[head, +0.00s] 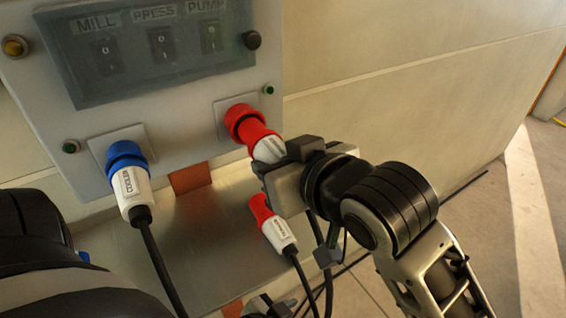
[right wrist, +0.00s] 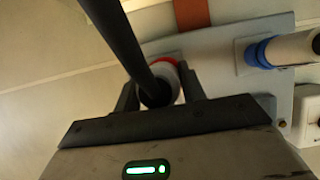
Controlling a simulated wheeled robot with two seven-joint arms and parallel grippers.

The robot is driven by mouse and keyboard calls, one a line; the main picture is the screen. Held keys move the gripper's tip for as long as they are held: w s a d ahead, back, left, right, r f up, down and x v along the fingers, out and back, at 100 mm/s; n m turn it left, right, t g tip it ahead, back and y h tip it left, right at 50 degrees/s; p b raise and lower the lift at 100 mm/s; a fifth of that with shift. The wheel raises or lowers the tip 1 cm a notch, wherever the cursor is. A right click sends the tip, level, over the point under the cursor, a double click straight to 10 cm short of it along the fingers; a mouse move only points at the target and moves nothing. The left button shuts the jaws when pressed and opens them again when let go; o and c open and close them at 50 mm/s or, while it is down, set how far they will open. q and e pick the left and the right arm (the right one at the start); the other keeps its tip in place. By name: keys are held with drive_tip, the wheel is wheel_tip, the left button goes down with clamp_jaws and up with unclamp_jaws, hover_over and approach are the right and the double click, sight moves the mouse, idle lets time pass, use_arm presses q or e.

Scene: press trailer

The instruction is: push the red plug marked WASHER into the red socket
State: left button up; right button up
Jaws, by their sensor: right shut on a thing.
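The red socket (head: 241,117) is on the grey panel below the switches. My right gripper (head: 280,160) is shut on a white-bodied red plug (head: 262,139), whose red front is at the socket's mouth and roughly in line with it. I cannot tell how deep it sits. Its label is partly hidden and unreadable. In the right wrist view, my right gripper (right wrist: 160,92) has a finger on each side of the plug (right wrist: 166,68), with the black cable running back over the jaws. My left gripper is not clearly visible.
A blue plug (head: 130,180) sits in a blue socket to the left, its cable hanging down. A switch box (head: 160,50) marked MILL, PRESS and PUMP is above. A metal plate (head: 190,240) lies below the panel. Cables hang beneath my right gripper.

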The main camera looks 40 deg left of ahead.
sight(265, 147)
drive_tip(key=shift+w+a, duration=0.25)
drive_tip(key=shift+a, duration=0.4)
drive_tip(key=shift+w+a, duration=0.3)
drive_tip(key=shift+a, duration=0.35)
drive_tip(key=shift+w+a, duration=0.25)
drive_tip(key=shift+a, duration=0.4)
drive_tip(key=o, duration=1.2)
